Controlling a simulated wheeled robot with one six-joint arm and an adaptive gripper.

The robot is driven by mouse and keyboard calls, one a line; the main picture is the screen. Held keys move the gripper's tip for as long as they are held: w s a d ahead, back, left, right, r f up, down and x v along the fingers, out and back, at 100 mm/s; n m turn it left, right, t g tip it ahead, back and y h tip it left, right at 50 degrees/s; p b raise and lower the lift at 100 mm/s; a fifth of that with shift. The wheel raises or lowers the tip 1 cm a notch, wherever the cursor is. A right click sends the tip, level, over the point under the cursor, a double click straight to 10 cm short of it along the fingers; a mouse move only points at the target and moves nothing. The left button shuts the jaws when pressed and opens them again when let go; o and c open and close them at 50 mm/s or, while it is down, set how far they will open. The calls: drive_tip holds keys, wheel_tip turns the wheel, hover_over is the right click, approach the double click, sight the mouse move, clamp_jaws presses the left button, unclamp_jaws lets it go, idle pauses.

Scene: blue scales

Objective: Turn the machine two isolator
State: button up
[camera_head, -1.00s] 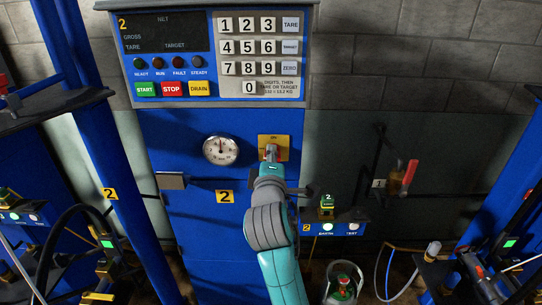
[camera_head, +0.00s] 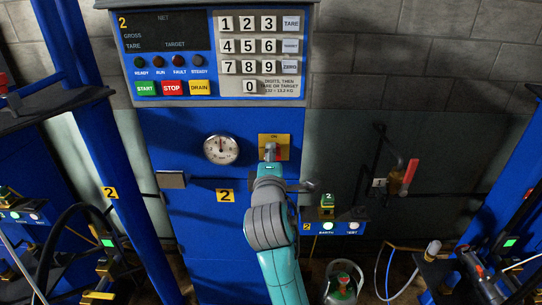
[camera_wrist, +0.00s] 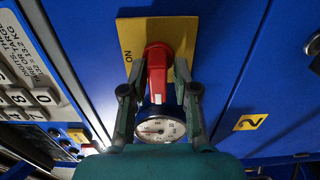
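The machine two isolator is a red handle (camera_wrist: 158,75) on a yellow plate (camera_head: 284,142) marked ON, on the blue front below the keypad. In the wrist view the yellow plate (camera_wrist: 130,35) is behind the handle, and the handle points toward the picture bottom. My gripper (camera_wrist: 159,68) has one finger on each side of the handle. Whether the fingers press on it or leave a narrow gap is not clear. In the head view my gripper (camera_head: 271,158) hides much of the handle.
A round gauge (camera_head: 221,149) is left of the isolator. The keypad panel (camera_head: 215,50) is above, its display dark. A small box (camera_head: 335,228) with EARTH and TEST lights is lower right. A red-handled valve (camera_head: 409,175) is on the wall at right.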

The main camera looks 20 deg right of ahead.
idle(0.3)
drive_tip(key=v, duration=1.2)
drive_tip(key=shift+r, duration=0.1)
drive_tip(key=s+d+f+m+g+y, duration=0.1)
drive_tip(key=s+f+m+y, duration=0.15)
drive_tip(key=s+f, duration=0.75)
drive_tip(key=s+d+f+m+y, duration=0.1)
drive_tip(key=s+f+y, duration=0.35)
drive_tip(key=f, duration=0.85)
drive_tip(key=s+f+m, duration=0.1)
drive_tip(key=s+m, duration=0.2)
drive_tip(key=s, duration=0.6)
drive_tip(key=s+d+f+m+g+h, duration=0.1)
drive_tip(key=s+m, duration=0.3)
drive_tip(key=s, duration=0.6)
drive_tip(key=s+d+f+m, duration=0.1)
drive_tip(key=s+m, duration=0.3)
drive_tip(key=s, duration=0.5)
drive_tip(key=shift+s+d+f, duration=0.15)
drive_tip(key=shift+d, duration=0.05)
